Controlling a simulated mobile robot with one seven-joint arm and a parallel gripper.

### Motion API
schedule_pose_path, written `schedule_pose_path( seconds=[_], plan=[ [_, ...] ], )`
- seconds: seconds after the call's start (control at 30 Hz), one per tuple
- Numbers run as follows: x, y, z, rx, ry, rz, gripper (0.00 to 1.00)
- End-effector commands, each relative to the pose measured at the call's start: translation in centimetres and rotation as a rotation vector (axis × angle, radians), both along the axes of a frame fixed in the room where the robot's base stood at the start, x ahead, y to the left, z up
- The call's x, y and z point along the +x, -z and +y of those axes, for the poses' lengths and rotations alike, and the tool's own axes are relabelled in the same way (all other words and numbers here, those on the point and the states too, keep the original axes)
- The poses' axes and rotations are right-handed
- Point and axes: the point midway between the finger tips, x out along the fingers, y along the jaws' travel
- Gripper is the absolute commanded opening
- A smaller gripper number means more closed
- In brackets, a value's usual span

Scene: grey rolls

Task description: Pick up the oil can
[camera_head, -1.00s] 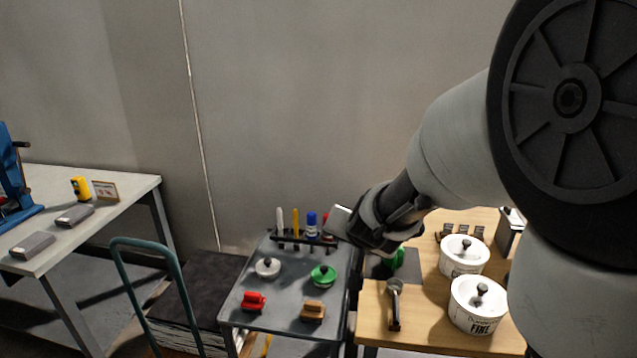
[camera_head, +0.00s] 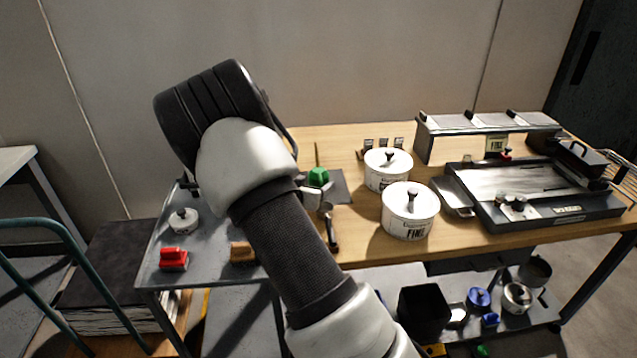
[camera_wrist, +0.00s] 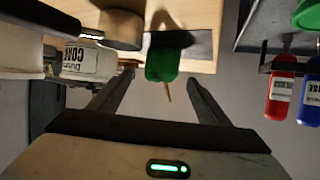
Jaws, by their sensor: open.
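The oil can, a green body with a thin spout (camera_head: 318,177), stands on a dark mat (camera_head: 345,186) on the wooden bench, partly beside my arm in the head view. In the wrist view, which looks upside down, the green oil can (camera_wrist: 163,64) appears between the two fingers of my gripper (camera_wrist: 160,79), its thin spout pointing down the picture. The gripper is open and empty. I cannot tell whether the fingers reach around the can or stop short of it.
Two white lidded tubs (camera_head: 408,212) stand right of the can, with a dark-handled tool (camera_head: 331,230) in front. A grey cart (camera_head: 190,262) at left holds a red block (camera_head: 173,258) and a white lidded pot (camera_head: 183,221). A flat machine (camera_head: 545,195) fills the bench's right.

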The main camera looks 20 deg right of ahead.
Motion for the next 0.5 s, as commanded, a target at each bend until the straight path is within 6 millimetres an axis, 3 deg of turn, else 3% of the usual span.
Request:
schedule_pose_path(
  seconds=[0.5],
  plan=[
    [4.5, 1.9, -3.6, 0.001, 0.002, -0.001, 0.71]
  ],
)
